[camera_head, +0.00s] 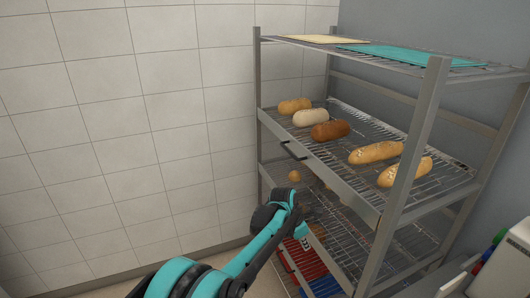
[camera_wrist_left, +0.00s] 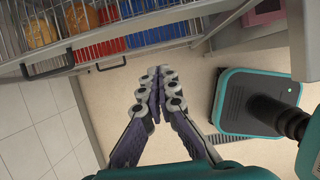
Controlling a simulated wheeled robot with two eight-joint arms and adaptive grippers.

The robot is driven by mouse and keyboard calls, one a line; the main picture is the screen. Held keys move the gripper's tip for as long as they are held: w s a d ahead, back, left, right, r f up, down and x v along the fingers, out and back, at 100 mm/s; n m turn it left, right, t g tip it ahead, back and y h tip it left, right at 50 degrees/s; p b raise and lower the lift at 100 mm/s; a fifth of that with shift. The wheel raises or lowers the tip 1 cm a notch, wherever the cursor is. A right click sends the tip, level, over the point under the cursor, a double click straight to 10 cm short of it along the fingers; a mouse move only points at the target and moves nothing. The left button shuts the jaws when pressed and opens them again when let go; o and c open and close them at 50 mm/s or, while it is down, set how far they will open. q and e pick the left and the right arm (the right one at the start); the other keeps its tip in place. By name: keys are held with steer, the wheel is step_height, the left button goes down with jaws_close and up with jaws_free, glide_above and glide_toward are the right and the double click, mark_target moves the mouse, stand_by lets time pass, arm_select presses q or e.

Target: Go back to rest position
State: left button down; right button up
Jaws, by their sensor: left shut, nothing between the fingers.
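My left arm (camera_head: 245,262) comes in from the bottom of the head view and reaches up to the lower front of the wire rack (camera_head: 394,190). In the left wrist view my left gripper (camera_wrist_left: 158,72) has its fingers together at the tips, with nothing between them. It is over bare floor, in front of the rack's lower edge. In the head view its fingers are hard to make out behind the wrist. My right gripper is not in view.
Several loaves, such as the dark brown one (camera_head: 331,130), lie on the rack's middle shelf, which has a dark handle. A teal sheet (camera_head: 415,54) lies on top. Red and blue crates (camera_head: 307,261) sit low. A tiled wall (camera_head: 130,120) stands left.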

arm_select(q)
steer(key=s+a+r+m+t+y, duration=0.1)
steer(key=s+a+r+m, duration=0.3)
steer(key=a, duration=0.4)
steer(key=s+a+r+m+t, duration=0.1)
steer(key=s+a+r+m, duration=0.25)
steer(key=a, duration=0.35)
steer(key=s+a+r+m+t+y, duration=0.1)
steer(key=s+a+r+m, duration=0.2)
steer(key=a+r, duration=0.35)
steer(key=s+a+f+m+t+y, duration=0.1)
steer(key=s+a+f+m, duration=0.2)
steer(key=s+a+m, duration=0.2)
steer(key=s+a+f+m+t+y, duration=0.1)
steer(key=s+a+f+m, duration=0.2)
steer(key=s+a+m, duration=0.3)
steer(key=s+a, duration=0.4)
steer(key=s, duration=0.2)
steer(key=shift+a+f+t, duration=0.25)
steer(key=shift+a+t, duration=0.05)
steer(key=shift+a, duration=0.05)
